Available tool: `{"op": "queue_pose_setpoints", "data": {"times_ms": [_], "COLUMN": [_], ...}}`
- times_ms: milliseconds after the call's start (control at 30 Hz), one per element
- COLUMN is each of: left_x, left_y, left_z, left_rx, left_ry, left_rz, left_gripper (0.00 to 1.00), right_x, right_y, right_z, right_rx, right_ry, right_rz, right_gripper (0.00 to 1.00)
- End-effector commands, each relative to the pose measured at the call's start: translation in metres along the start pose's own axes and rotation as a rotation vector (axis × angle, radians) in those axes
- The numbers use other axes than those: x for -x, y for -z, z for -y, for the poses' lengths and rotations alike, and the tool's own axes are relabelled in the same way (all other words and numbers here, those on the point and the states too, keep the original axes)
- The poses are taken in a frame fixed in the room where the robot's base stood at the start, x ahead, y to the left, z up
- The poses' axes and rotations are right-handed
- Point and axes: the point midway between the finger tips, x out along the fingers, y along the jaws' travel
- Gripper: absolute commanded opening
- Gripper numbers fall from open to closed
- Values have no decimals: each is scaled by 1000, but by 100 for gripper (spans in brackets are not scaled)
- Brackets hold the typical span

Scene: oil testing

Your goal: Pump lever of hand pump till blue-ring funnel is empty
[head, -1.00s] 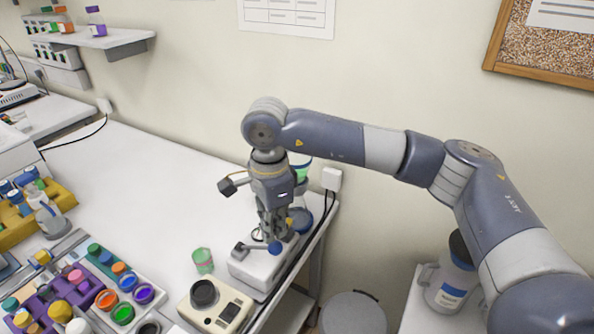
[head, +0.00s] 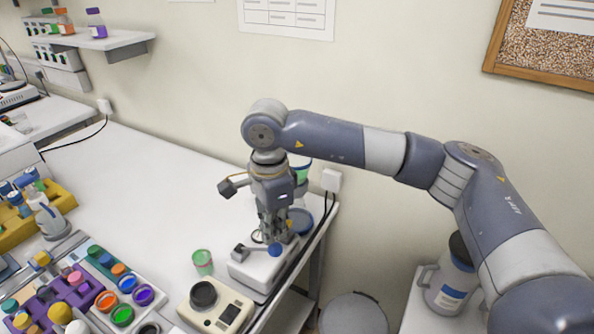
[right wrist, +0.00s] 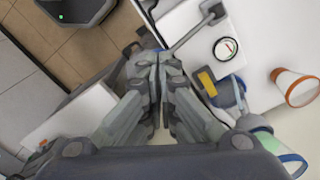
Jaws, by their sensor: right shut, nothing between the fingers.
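The hand pump (head: 258,275) is a white box near the table's right edge; its gauge (right wrist: 226,47) shows in the right wrist view. Its lever (right wrist: 190,33) is a thin grey rod that runs to a blue ball knob (head: 275,249). My right gripper (head: 272,232) points down at the knob, shut and empty. In the right wrist view its fingertips (right wrist: 158,58) partly cover the lever's end; I cannot tell whether they touch. The blue-ring funnel (head: 303,168) is mostly hidden behind my gripper; green shows in it (right wrist: 264,130). My left gripper is not in view.
A beige device with a black top (head: 215,306) is in front. Racks of coloured caps (head: 75,290) fill the left front. The table's middle (head: 150,190) is clear.

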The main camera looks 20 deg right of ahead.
Motion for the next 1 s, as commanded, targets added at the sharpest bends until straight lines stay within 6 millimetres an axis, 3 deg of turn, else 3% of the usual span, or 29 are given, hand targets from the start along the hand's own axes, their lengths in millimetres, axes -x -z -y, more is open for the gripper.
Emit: {"op": "queue_pose_setpoints", "data": {"times_ms": [1000], "left_x": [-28], "left_y": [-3], "left_z": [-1], "left_rx": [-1], "left_ry": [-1], "left_rz": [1], "left_gripper": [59], "right_x": [-30], "right_y": [1], "right_z": [-2], "right_rx": [0], "right_ry": [0], "right_rz": [0], "right_gripper": [0]}}
